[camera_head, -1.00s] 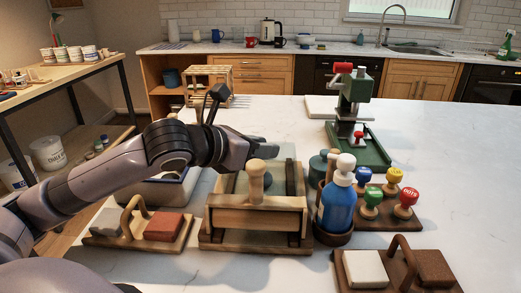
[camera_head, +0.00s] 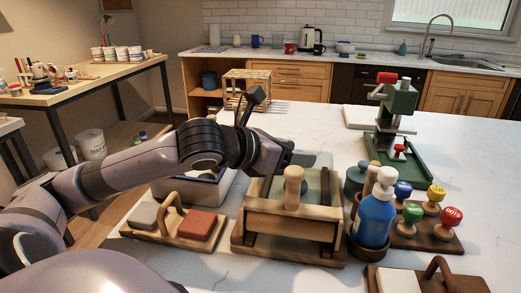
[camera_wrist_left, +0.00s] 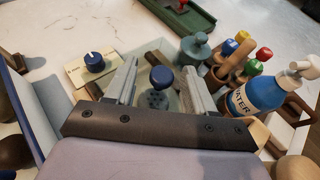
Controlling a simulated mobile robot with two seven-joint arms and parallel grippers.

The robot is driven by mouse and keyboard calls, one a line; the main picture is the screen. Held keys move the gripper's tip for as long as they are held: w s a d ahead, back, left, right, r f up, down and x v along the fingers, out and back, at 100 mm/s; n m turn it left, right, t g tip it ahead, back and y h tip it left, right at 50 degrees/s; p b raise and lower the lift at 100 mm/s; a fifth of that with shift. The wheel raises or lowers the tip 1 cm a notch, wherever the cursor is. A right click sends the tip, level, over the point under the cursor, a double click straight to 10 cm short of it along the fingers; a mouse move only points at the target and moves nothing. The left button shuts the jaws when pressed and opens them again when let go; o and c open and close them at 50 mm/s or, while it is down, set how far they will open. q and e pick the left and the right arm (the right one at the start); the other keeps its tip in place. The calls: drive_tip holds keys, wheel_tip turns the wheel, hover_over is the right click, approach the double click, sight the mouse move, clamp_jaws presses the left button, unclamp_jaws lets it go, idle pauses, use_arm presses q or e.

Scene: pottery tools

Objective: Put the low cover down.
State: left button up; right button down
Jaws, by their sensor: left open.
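I take the low cover to be the round grey piece with holes and a dark blue knob (camera_wrist_left: 162,77), seen between my fingers in the left wrist view; I cannot be sure. It appears to rest on a pale grey-green surface. My left gripper (camera_wrist_left: 160,68) is open, with one finger on each side of the knob and no clear grip on it. In the head view my left gripper (camera_head: 300,159) is above the back of a wooden frame with a peg handle (camera_head: 293,188). The cover is hidden or unclear there. My right gripper is not in view.
A blue water bottle (camera_head: 374,212) and several colored-knob stamps (camera_head: 411,212) stand right of the frame. A green press (camera_head: 398,105) is behind them. A tray with grey and red blocks (camera_head: 201,225) lies left. A card with a blue knob (camera_wrist_left: 94,62) lies near the gripper.

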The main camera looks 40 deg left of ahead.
sight(261, 181)
use_arm(q)
drive_tip(key=shift+v, duration=0.8)
drive_tip(key=shift+s+a+b, duration=0.2)
drive_tip(key=shift+s+b, duration=0.4)
drive_tip(key=shift+b, duration=0.15)
drive_tip(key=shift+s+a+r+b, duration=0.1)
drive_tip(key=shift+s+r+b, duration=0.2)
drive_tip(key=shift+s+b, duration=0.25)
drive_tip(key=shift+s+r+b, duration=0.2)
drive_tip(key=shift+s+b, duration=0.1)
drive_tip(key=shift+s, duration=0.1)
drive_tip(key=shift+v, duration=1.15)
drive_tip(key=shift+s+r+b, duration=0.1)
drive_tip(key=shift+s+b, duration=0.2)
drive_tip(key=shift+b, duration=0.15)
drive_tip(key=b+v, duration=0.3)
drive_tip(key=b, duration=0.1)
drive_tip(key=shift+w+r, duration=0.1)
